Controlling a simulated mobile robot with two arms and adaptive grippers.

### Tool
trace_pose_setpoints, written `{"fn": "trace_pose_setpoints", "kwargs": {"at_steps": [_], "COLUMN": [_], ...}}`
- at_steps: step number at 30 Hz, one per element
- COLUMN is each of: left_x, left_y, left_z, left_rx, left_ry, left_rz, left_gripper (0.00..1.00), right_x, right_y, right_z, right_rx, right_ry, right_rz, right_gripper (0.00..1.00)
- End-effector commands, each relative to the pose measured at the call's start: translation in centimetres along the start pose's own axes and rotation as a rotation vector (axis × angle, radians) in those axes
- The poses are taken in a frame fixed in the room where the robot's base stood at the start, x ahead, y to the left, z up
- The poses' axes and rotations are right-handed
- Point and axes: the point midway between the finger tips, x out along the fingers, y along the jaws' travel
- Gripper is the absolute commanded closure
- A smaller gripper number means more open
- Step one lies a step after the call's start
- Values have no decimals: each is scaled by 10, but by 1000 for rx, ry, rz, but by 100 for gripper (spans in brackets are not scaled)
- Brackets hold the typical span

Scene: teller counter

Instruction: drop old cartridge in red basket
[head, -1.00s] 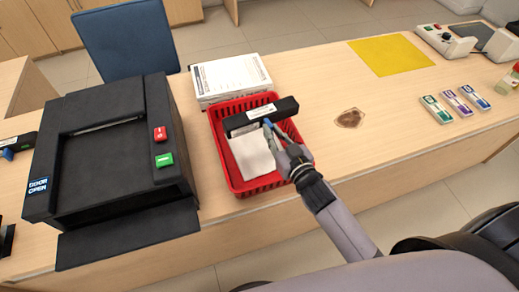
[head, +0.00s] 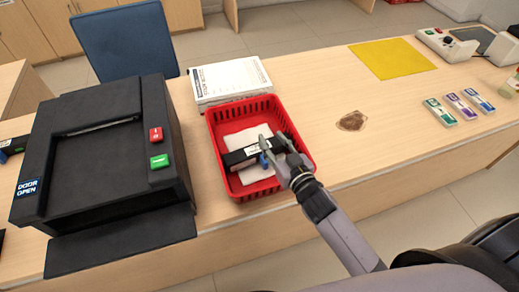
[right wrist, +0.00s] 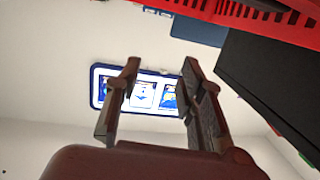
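The black cartridge (head: 240,155), with a white label and a blue tab, lies inside the red basket (head: 222,183), tilted across a white sheet (head: 252,134). My right gripper (head: 274,141) is just above the cartridge's right part, its fingers spread. In the right wrist view the fingers (right wrist: 160,68) are apart with nothing between them, and part of the red basket (right wrist: 250,14) shows at the top. My left gripper is not in view.
A black printer (head: 100,150) with red and green buttons and a "DOOR OPEN" sign stands left of the basket. A paper stack (head: 230,80) lies behind it. Another black cartridge (head: 16,143) is at the left edge.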

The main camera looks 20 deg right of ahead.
Motion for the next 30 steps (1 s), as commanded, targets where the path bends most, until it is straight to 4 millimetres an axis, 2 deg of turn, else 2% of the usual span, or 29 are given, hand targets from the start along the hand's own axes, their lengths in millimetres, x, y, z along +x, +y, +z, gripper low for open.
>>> {"fn": "trace_pose_setpoints", "kwargs": {"at_steps": [7,11,24,30], "left_x": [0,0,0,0], "left_y": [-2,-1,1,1], "left_z": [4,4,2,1], "left_rx": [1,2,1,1], "left_ry": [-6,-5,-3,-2], "left_rz": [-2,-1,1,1], "left_gripper": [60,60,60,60], "right_x": [-1,-10,-95,-116], "right_y": [0,0,0,0], "right_z": [3,4,2,1], "right_rx": [0,0,2,0], "right_ry": [-6,-7,-5,-2], "right_rz": [1,1,1,0], "right_gripper": [64,64,64,64]}}
